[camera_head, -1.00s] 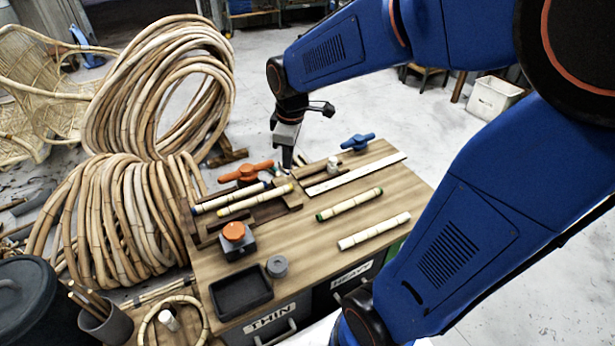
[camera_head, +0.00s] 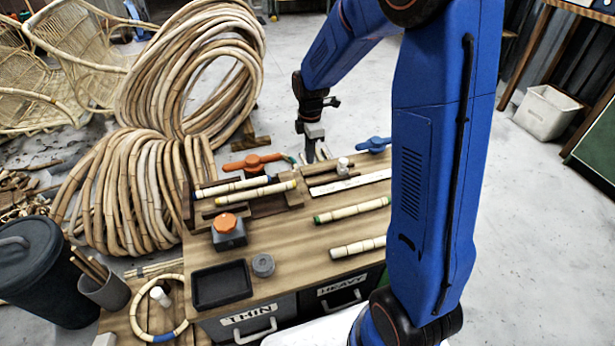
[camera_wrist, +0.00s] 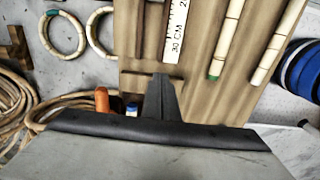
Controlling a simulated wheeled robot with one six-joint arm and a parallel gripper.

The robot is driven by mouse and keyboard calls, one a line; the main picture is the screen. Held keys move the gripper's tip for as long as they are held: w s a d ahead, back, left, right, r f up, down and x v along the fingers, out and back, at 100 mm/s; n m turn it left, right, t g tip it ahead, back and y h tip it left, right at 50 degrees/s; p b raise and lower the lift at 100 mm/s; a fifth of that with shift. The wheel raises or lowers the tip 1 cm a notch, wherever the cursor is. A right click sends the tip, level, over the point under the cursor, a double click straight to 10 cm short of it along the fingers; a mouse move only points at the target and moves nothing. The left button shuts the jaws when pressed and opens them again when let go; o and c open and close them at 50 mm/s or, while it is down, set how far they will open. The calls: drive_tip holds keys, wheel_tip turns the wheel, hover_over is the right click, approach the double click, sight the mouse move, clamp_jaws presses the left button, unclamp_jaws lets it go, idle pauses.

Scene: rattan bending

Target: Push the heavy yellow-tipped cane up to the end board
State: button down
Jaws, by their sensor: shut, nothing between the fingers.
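The yellow-tipped cane (camera_head: 256,194) lies in a dark wooden rack at the table's left, beside a blue-tipped cane (camera_head: 230,188). A dark upright board (camera_head: 187,186) stands past the rack's left end; I cannot tell whether it is the end board or how wide the gap to it is. My gripper (camera_head: 311,157) is shut and empty, pointing down beyond the far side of the rack, apart from the yellow-tipped cane. In the wrist view its closed fingers (camera_wrist: 161,82) show near a blue tip (camera_wrist: 131,108); the yellow-tipped cane cannot be made out there.
A white ruler (camera_head: 350,183), a green-tipped cane (camera_head: 350,210) and a plain cane (camera_head: 358,247) lie to the right. An orange-topped block (camera_head: 229,230) and black tray (camera_head: 221,285) sit in front.

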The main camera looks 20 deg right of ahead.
sight(276, 186)
wheel_tip(276, 186, down, 10)
drive_tip(key=shift+d+f, duration=0.1)
drive_tip(key=shift+f, duration=0.1)
drive_tip(key=shift+w+a+r, duration=0.1)
drive_tip(key=shift+a, duration=1.9)
drive_tip(key=shift+a, duration=0.1)
drive_tip(key=a, duration=0.8)
drive_tip(key=shift+a, duration=0.15)
